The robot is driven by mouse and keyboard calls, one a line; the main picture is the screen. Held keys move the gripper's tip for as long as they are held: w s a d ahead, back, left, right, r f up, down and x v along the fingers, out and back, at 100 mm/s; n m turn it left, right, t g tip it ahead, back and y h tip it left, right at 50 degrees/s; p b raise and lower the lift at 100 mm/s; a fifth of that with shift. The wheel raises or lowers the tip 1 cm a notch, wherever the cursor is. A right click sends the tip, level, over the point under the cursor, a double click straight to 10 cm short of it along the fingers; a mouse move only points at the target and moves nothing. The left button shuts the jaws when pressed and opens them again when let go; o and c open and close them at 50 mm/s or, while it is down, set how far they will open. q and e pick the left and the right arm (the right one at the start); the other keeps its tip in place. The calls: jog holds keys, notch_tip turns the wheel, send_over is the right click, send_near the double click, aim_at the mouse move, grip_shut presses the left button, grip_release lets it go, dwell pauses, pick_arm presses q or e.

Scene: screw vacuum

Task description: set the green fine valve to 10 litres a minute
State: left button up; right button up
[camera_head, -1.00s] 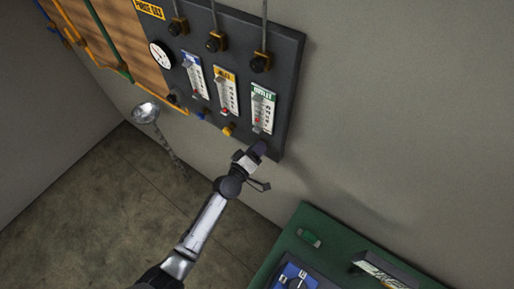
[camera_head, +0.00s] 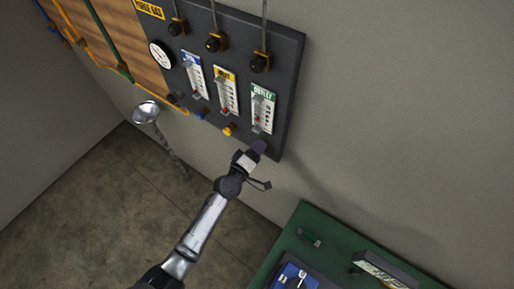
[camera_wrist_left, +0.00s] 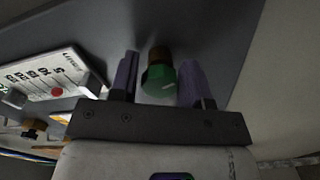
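The green fine valve (camera_wrist_left: 160,80) is a round green knob with a white line on a brass-coloured stem, under the green-labelled flowmeter (camera_head: 262,110). My left gripper (camera_head: 260,148) is at the lower right corner of the dark panel. In the wrist view its two purple fingers (camera_wrist_left: 158,82) stand either side of the knob, with gaps showing, so it is open around the knob. The knob is hidden behind the gripper in the head view. The flowmeter scale (camera_wrist_left: 38,75) shows a red float near its low end; I cannot read its exact value. My right gripper is not in view.
Blue-labelled (camera_head: 194,75) and yellow-labelled (camera_head: 226,90) flowmeters sit left on the panel, with a blue knob (camera_head: 201,115) and a yellow knob (camera_head: 229,130) below. A gauge (camera_head: 160,54) is further left. A green bench (camera_head: 325,232) stands lower right. The wall right is bare.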

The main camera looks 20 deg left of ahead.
pick_arm(q)
jog(key=shift+o, duration=1.4)
jog(key=shift+s+a, duration=0.1)
jog(key=shift+s, duration=0.2)
jog(key=b+v, duration=0.1)
jog(key=v, duration=1.2)
jog(key=shift+s, duration=0.1)
